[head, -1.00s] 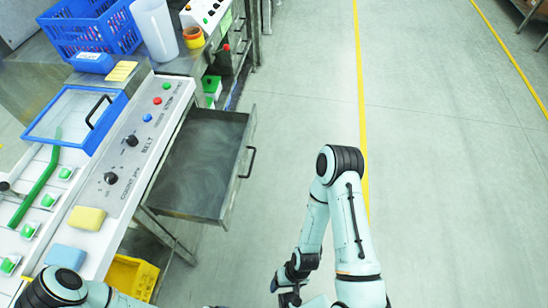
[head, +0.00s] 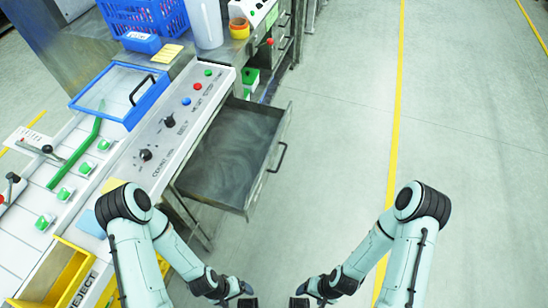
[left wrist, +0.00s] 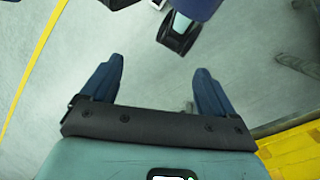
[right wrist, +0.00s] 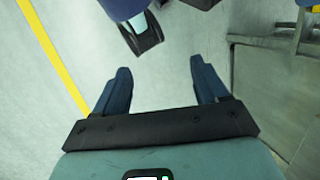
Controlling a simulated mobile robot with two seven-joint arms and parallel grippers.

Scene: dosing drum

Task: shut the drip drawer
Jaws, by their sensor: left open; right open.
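The drip drawer (head: 226,160) is a grey metal tray. It is pulled out to the right from under the control panel, and I see no contents in it. Its dark handle (head: 279,157) is on the right-hand front. My left gripper (head: 240,300) is at the bottom of the head view, below the drawer and apart from it. It is open and empty in the left wrist view (left wrist: 152,80). My right gripper (head: 300,300) is just to its right, also apart from the drawer. It is open and empty in the right wrist view (right wrist: 160,75).
The control panel (head: 185,115) with knobs and buttons is above the drawer. A blue crate (head: 140,12) and a white cylinder (head: 207,25) stand behind it. A yellow reject bin (head: 68,275) is at the lower left. The floor (head: 340,170) right of the drawer is clear.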

